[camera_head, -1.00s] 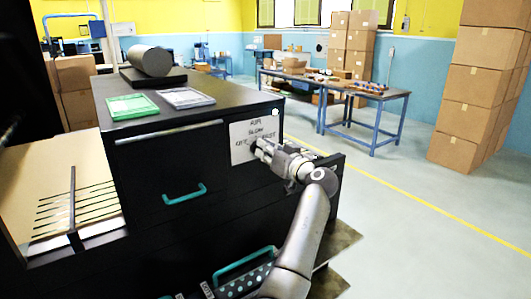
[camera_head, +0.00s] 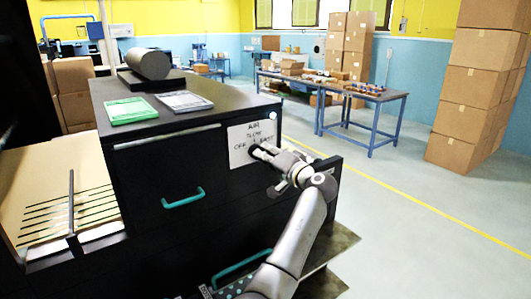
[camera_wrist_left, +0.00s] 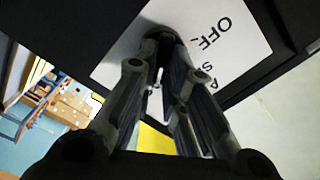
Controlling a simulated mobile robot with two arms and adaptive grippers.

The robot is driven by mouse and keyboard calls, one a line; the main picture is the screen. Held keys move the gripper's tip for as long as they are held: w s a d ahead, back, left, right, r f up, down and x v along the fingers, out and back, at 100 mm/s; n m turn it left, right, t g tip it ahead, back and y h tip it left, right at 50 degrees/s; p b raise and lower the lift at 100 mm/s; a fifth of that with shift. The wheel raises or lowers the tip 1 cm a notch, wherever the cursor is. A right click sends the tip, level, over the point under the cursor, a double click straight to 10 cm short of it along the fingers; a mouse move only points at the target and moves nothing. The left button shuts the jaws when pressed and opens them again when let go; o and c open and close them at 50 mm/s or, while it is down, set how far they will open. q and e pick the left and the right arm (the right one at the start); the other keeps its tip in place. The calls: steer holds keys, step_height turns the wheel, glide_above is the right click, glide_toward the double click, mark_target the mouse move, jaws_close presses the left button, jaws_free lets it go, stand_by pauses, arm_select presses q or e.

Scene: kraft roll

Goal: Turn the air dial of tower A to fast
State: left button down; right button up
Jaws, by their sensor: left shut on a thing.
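A white label (camera_head: 238,155) with AIR, SLOW, OFF and FAST printed on it is on the front of a black cabinet-like tower (camera_head: 150,170), at its upper right. The dark air dial (camera_wrist_left: 158,36) shows in the left wrist view between my fingertips, against the label. My left gripper (camera_head: 258,153) is shut on the dial and hides most of it in the head view. The dial's pointer position cannot be read. My right gripper is not in view.
A teal handle (camera_head: 184,198) sticks out left of the label. Blue-legged tables (camera_head: 365,93) and stacked cartons (camera_head: 480,85) stand behind, with clear floor between.

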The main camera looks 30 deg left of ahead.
arm_select(q)
steer(key=shift+w+r+m, duration=0.1)
steer(key=shift+m, duration=0.3)
steer(key=c, duration=1.5)
jaws_free()
steer(key=shift+d, duration=0.15)
steer(key=v, duration=1.1)
steer(key=shift+s+d, duration=0.2)
steer(key=shift+d, duration=0.15)
